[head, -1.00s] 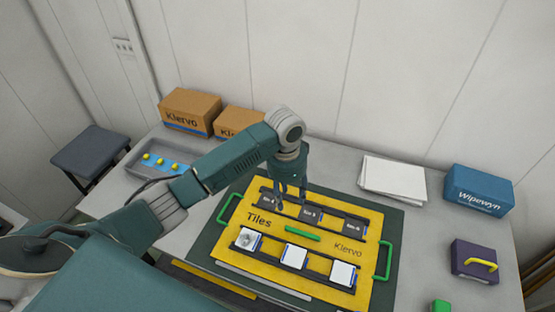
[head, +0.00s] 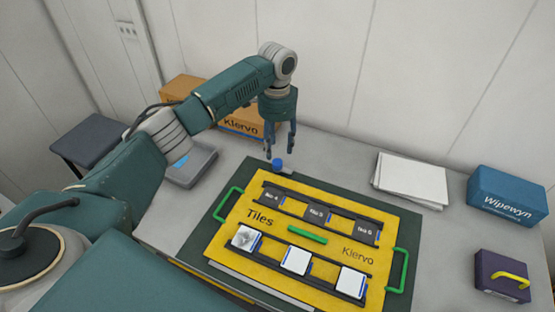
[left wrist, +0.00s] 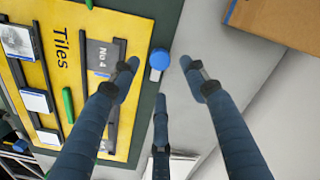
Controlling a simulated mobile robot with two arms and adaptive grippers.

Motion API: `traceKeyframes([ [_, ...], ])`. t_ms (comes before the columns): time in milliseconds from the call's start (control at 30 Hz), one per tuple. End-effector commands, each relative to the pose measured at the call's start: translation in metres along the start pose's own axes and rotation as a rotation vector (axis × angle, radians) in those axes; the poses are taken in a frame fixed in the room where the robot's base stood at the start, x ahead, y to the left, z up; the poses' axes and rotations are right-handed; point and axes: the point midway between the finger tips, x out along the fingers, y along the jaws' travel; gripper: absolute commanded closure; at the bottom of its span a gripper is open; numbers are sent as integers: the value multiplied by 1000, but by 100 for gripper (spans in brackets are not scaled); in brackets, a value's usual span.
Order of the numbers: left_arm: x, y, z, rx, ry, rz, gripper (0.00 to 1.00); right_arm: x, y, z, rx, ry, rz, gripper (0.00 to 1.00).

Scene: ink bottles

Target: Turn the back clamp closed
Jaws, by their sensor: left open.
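A blue round knob (head: 277,164), which I take for the back clamp, stands at the back edge of the dark green mat (head: 232,185), behind the yellow tile board (head: 345,232). In the left wrist view the blue knob (left wrist: 160,58) has a small pale grey part at its lower side. My left gripper (head: 280,151) is open and empty, pointing down just above the knob. In the left wrist view its fingers (left wrist: 159,66) are spread, with the knob between two fingertips. I cannot tell whether any finger touches it. My right gripper is not in view.
The board holds dark numbered tiles, pale tiles and green handles (head: 403,270). A cardboard box (head: 240,122) stands close behind my left gripper. White paper (head: 410,180), a blue box (head: 507,195) and a purple box (head: 502,275) are at right.

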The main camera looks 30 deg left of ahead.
Motion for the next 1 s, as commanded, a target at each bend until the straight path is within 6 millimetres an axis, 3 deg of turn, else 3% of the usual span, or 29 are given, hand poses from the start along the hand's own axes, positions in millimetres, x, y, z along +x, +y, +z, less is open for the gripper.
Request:
traceKeyframes([
  [200, 40, 1, 1, 1, -3, 2, 55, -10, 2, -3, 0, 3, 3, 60],
  [333, 57, 1, 0, 1, -1, 0, 55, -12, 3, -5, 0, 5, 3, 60],
  [767, 68, 0, 0, 2, 1, -1, 55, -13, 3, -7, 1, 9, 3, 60],
  [1000, 68, 0, 0, 2, 1, -1, 100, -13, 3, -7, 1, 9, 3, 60],
])
